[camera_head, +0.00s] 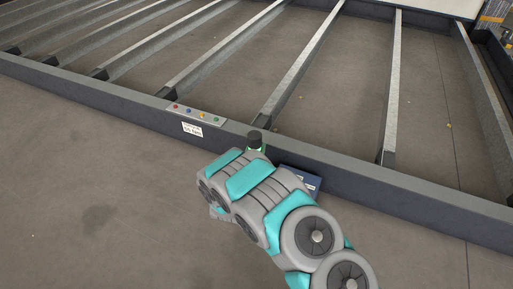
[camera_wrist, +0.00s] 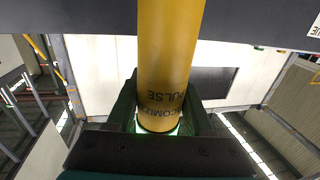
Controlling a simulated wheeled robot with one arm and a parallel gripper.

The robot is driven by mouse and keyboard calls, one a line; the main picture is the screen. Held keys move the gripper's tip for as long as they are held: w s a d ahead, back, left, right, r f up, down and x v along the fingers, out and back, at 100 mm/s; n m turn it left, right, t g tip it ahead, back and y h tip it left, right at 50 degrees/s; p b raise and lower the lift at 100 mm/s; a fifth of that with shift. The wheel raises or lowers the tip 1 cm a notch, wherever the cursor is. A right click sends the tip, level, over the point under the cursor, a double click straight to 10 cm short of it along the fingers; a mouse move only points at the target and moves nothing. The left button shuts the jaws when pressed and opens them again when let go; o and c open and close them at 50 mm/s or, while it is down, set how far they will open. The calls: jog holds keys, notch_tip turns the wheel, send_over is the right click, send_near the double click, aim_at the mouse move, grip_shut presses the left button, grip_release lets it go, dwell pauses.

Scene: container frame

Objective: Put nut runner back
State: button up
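The nut runner shows in the wrist view as a thick yellow cylinder (camera_wrist: 168,60) with dark lettering. My gripper (camera_wrist: 162,115) has a dark finger on each side of it, apparently touching, and looks shut on it. A green glow shows at the cylinder's lower end. In the head view, my arm reaches to the front beam. A short black cylindrical end with a green glow (camera_head: 255,142) shows just beyond the arm; the yellow body and the fingers are hidden there.
A dark blue box (camera_head: 302,181) is at the front beam (camera_head: 400,199), partly behind my arm. A panel with several coloured buttons (camera_head: 195,114) lies on the beam to the left, above a white label (camera_head: 192,130). Several grey crossbars span behind it. The floor at left is clear.

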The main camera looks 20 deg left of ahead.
jog(key=o, duration=0.4)
jog(key=shift+o, duration=0.2)
jog(key=shift+r, duration=0.15)
jog(key=s+d+p, duration=0.1)
jog(key=s, duration=1.1)
jog(key=shift+d, duration=0.25)
